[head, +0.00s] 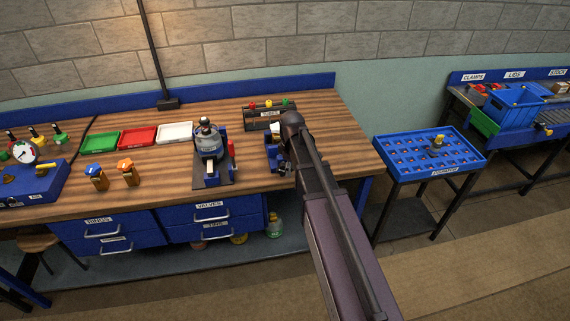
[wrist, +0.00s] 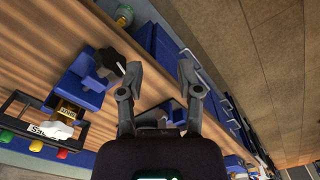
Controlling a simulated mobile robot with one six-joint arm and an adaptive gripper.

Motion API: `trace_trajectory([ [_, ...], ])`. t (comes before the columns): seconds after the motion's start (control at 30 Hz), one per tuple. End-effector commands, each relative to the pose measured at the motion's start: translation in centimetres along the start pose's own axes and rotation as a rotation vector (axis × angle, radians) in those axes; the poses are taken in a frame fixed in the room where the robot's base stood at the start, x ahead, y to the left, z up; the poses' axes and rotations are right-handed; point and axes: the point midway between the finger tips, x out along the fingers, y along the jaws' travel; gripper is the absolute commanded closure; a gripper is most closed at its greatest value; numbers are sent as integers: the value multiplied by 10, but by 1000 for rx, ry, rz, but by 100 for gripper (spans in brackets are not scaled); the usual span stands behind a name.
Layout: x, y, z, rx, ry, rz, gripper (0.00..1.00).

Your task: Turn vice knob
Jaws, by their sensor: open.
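The blue vice (head: 271,153) stands near the right end of the wooden bench, partly hidden behind my arm in the head view. In the wrist view the vice (wrist: 82,88) lies left of my gripper, with a dark knob (wrist: 113,60) on its near side. My gripper (wrist: 160,74) is open and empty. Its fingers point over the bench edge, and the knob is left of the left fingertip, apparently outside the jaws. I cannot tell whether they touch. The fingertips are hidden in the head view.
A rack (head: 262,120) with coloured knobs stands behind the vice. A blue-and-black machine (head: 208,150) stands to its left. Blue drawers (head: 213,226) are under the bench edge. A blue grid tray table (head: 412,160) stands to the right, across a floor gap.

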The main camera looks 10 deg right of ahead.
Motion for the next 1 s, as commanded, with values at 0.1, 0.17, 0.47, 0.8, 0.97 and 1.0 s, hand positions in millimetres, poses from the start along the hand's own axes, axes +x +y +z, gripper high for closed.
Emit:
trace_trajectory([
  [0.1,-13,31,-23,-170,0,0,54],
  [0.17,-18,43,-31,-255,0,0,54],
  [0.47,-32,86,-62,-582,1,0,54],
  [0.8,-33,91,-66,-650,1,0,54],
  [0.97,-33,91,-66,-648,1,0,54],
  [1.0,-33,91,-66,-648,1,0,54],
])
